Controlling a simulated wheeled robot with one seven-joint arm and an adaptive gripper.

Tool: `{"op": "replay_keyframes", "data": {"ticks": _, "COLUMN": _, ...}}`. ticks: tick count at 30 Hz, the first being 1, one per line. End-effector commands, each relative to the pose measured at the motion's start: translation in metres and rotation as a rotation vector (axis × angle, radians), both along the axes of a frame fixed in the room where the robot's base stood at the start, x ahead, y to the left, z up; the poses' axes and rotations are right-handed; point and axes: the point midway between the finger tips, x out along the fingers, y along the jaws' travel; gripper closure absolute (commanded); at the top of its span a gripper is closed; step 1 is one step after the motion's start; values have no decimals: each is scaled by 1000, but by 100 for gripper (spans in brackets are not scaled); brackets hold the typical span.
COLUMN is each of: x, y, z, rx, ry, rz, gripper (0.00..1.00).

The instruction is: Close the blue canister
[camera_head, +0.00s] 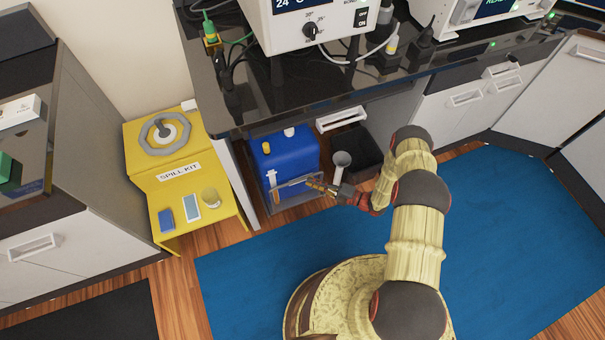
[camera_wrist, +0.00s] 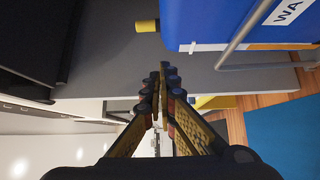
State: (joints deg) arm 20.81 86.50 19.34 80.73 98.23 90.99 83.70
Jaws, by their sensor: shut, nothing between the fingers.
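The blue canister (camera_head: 292,157) stands in a metal frame under the dark bench. A yellow fitting (camera_head: 266,147) and a white fitting (camera_head: 289,132) stick up from its top. I cannot tell whether either is a loose cap. My gripper (camera_head: 311,183) is shut and empty, in front of the canister's lower front near the frame's bar. In the wrist view the canister (camera_wrist: 222,22) lies at the upper right, with its yellow fitting (camera_wrist: 147,26) at its left edge. There my shut fingertips (camera_wrist: 163,72) appear apart from the canister, and part of it is out of frame.
A grey funnel-like piece (camera_head: 341,160) stands just right of the canister, by a black bin (camera_head: 358,150). The dark bench (camera_head: 290,100) overhangs the canister. A yellow spill kit stand (camera_head: 165,172) is at the left. The blue mat (camera_head: 240,285) has free floor room.

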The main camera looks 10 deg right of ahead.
Motion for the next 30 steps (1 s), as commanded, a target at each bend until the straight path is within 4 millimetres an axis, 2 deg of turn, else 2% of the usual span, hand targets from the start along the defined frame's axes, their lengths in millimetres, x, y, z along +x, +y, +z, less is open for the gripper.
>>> {"op": "replay_keyframes", "data": {"ticks": 15, "x": 45, "y": 85, "z": -2, "rx": -2, "ry": -4, "rz": 7, "gripper": 100}}
{"op": "replay_keyframes", "data": {"ticks": 21, "x": 72, "y": 88, "z": -2, "rx": -2, "ry": -4, "rz": 3, "gripper": 100}}
{"op": "replay_keyframes", "data": {"ticks": 30, "x": 82, "y": 91, "z": 0, "rx": -2, "ry": -2, "rz": 2, "gripper": 100}}
